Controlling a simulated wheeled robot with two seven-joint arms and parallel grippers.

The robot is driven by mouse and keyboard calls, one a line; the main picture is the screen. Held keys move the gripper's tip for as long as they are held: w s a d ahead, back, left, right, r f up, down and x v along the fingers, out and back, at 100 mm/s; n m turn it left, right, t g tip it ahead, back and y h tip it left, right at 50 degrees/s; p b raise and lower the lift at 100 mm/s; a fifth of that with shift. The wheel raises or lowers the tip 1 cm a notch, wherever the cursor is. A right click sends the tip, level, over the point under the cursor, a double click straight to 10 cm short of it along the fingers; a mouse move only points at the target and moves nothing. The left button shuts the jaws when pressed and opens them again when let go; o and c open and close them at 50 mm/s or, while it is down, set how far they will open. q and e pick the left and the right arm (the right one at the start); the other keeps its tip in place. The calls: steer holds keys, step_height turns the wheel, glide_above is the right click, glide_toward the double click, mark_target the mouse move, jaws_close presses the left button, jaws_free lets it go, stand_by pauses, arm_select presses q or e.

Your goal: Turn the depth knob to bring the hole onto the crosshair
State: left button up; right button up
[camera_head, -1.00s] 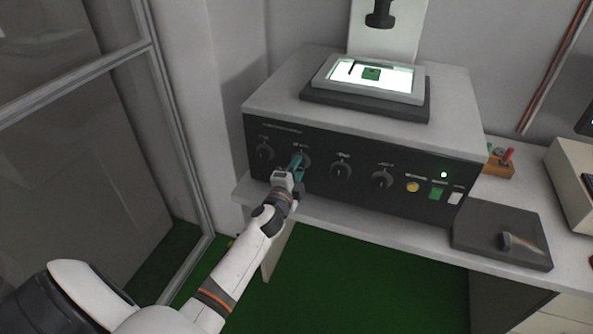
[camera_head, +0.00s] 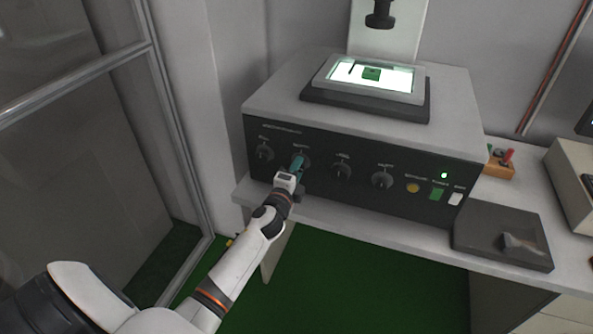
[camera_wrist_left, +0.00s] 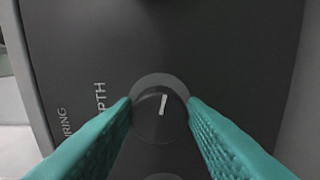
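The depth knob (camera_wrist_left: 160,116) is a dark round knob with a white pointer line, tilted slightly right of vertical beside the letters "PTH" in the left wrist view. My left gripper (camera_wrist_left: 160,104) has its teal fingers on both sides of this knob, seemingly touching its rim. In the head view the left gripper (camera_head: 297,163) is at the second knob from the left and covers most of it. A small green plate (camera_head: 371,74) lies on the bright lit stage (camera_head: 398,77) on top of the machine. The hole and crosshair are too small to make out. My right gripper is out of view.
The front panel also has other knobs (camera_head: 264,152) (camera_head: 342,172) (camera_head: 382,180), a yellow button (camera_head: 413,188) and a lit green button (camera_head: 437,194). A dark tray (camera_head: 480,238) and an orange holder (camera_head: 499,168) stand to the right. A glass-panelled frame (camera_head: 165,130) is at left.

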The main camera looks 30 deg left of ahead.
arm_select(q)
steer(key=o, duration=0.3)
steer(key=shift+o, duration=0.2)
steer(key=b+v, duration=0.1)
steer(key=v, duration=1.1)
steer(key=shift+d, duration=0.1)
